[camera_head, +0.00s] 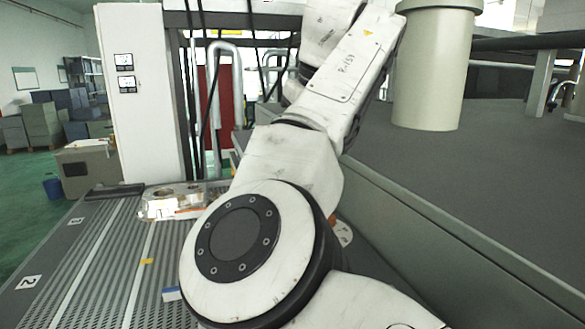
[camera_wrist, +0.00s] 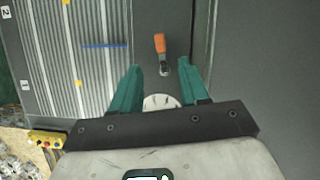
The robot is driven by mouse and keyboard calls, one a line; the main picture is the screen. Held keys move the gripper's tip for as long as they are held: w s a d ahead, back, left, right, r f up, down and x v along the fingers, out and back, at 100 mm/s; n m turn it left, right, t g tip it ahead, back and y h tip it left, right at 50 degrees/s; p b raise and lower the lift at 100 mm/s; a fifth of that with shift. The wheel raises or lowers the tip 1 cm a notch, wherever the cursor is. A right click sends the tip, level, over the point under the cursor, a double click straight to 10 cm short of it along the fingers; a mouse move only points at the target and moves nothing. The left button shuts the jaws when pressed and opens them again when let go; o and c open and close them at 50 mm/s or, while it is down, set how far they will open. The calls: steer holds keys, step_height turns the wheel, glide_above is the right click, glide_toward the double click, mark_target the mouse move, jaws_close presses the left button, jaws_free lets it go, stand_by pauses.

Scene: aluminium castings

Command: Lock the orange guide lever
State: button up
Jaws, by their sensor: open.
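The orange guide lever (camera_wrist: 160,44) shows in the wrist view on a dark grey surface, with a small metal pivot at its lower end. Its handle points up in the picture, tilted slightly left. My gripper (camera_wrist: 160,65) has two teal fingers, spread apart with nothing between them that they touch. In the picture the lever's lower end lies between the fingertips and its handle extends past them; the height gap is hard to judge. In the head view my arm hides the gripper and most of the lever area; only a small orange bit (camera_head: 332,220) shows beside the arm.
A pale round plate (camera_wrist: 160,102) lies between the fingers in the wrist view. A ribbed conveyor bed (camera_head: 95,265) runs at the left, with a metal casting (camera_head: 172,203) on it. A grey wall edge (camera_head: 450,235) and a thick column (camera_head: 430,75) stand at right.

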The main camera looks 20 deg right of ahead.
steer(key=p+x, duration=0.2)
steer(key=x, duration=0.6)
steer(key=shift+f, duration=0.45)
jaws_close()
